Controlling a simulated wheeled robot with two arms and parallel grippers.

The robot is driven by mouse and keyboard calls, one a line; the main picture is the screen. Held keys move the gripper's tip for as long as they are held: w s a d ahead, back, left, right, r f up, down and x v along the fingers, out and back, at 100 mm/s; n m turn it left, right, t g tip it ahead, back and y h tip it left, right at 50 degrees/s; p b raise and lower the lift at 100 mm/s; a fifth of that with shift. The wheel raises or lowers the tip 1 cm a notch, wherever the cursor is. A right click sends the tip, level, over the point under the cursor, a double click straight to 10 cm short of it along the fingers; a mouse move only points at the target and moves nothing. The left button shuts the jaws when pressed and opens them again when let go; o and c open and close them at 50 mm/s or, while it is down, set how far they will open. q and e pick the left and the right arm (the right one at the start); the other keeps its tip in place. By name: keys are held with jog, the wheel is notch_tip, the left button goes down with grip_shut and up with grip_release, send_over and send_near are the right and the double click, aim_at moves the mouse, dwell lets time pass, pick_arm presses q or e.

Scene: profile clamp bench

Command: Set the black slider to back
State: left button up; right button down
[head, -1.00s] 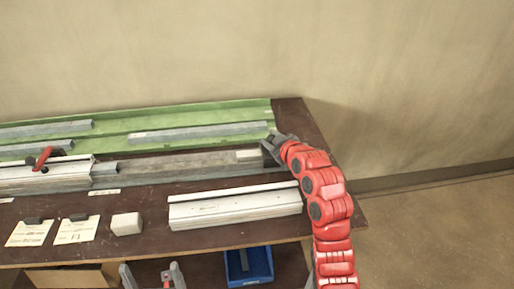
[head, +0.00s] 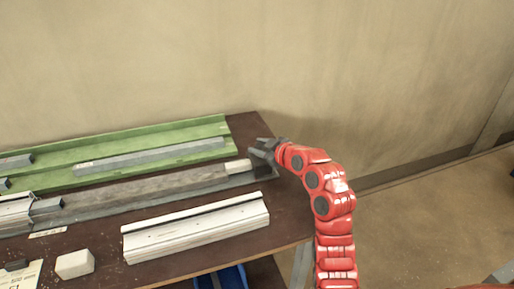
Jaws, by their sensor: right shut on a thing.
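A long grey rail (head: 155,188) lies across the bench, with a pale label (head: 238,166) near its right end. A small dark block at that end, which looks like the black slider (head: 263,169), sits just right of the label. My right gripper (head: 261,153) reaches this block from the right and is shut on it. The fingers hide much of the block, so its exact shape and setting are hard to see. My left gripper is out of view.
A green tray (head: 190,128) with grey bars (head: 150,158) lies behind the rail. A white profile (head: 195,228) lies in front, with a white block (head: 75,264) to its left. The bench top is clear right of the profile. A blue bin shows below.

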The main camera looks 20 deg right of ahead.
jog(key=c, duration=0.9)
grip_release()
jog(key=shift+d+r, duration=0.1)
jog(key=shift+d, duration=0.15)
jog(key=o, duration=0.4)
jog(key=v, duration=1.7)
jog(key=shift+s+b, duration=0.25)
jog(key=shift+b, duration=0.15)
